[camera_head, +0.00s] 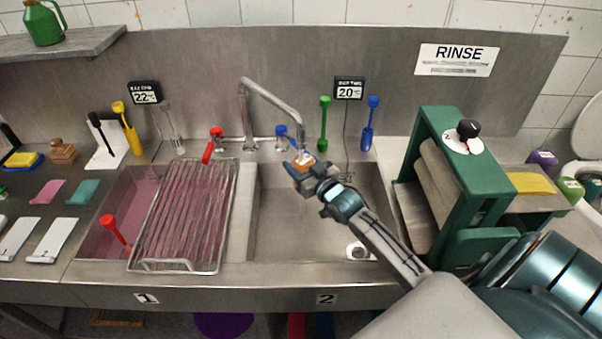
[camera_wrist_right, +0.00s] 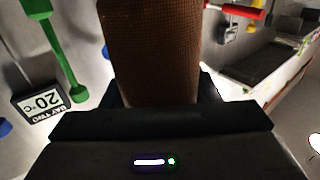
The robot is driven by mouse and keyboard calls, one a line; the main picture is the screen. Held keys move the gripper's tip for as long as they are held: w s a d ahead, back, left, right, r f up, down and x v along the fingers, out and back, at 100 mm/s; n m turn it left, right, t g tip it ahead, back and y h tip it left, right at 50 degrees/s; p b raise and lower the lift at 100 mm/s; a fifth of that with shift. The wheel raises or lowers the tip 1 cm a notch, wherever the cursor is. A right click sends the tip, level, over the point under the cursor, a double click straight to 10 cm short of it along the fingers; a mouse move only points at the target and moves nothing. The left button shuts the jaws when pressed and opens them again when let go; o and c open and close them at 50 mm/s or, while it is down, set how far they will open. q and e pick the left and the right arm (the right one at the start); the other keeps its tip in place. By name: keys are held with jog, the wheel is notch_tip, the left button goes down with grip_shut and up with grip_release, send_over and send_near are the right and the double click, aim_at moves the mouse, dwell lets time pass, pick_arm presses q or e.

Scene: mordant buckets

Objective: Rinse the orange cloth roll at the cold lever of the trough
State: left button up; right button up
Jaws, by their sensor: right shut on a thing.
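My right gripper (camera_head: 301,172) is shut on the orange cloth roll (camera_head: 298,178) over the back of the right basin (camera_head: 285,222) of the trough. The roll is close below the tap's spout (camera_head: 299,128); I see no clear water stream. In the right wrist view the roll (camera_wrist_right: 150,45) stands up brown-orange between the fingers of my right gripper (camera_wrist_right: 162,92). The blue lever (camera_head: 282,130), by its colour the cold one, is at the back just left of the spout's end. The red lever (camera_head: 211,146) is left of the tap. My left gripper is out of view.
A wire rack (camera_head: 185,212) lies across the left basin, which holds pinkish liquid (camera_head: 124,205). A green roller press (camera_head: 455,190) stands close right of the basin. Green (camera_head: 324,122) and blue (camera_head: 369,122) brushes hang on the back wall. A white cup-like thing (camera_head: 357,250) sits in the right basin.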

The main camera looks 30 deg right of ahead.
jog(key=shift+a, duration=0.1)
dwell(0.3)
jog(key=shift+a, duration=0.3)
jog(key=shift+d, duration=0.5)
jog(key=shift+a, duration=0.2)
jog(key=shift+a, duration=0.3)
dwell(1.8)
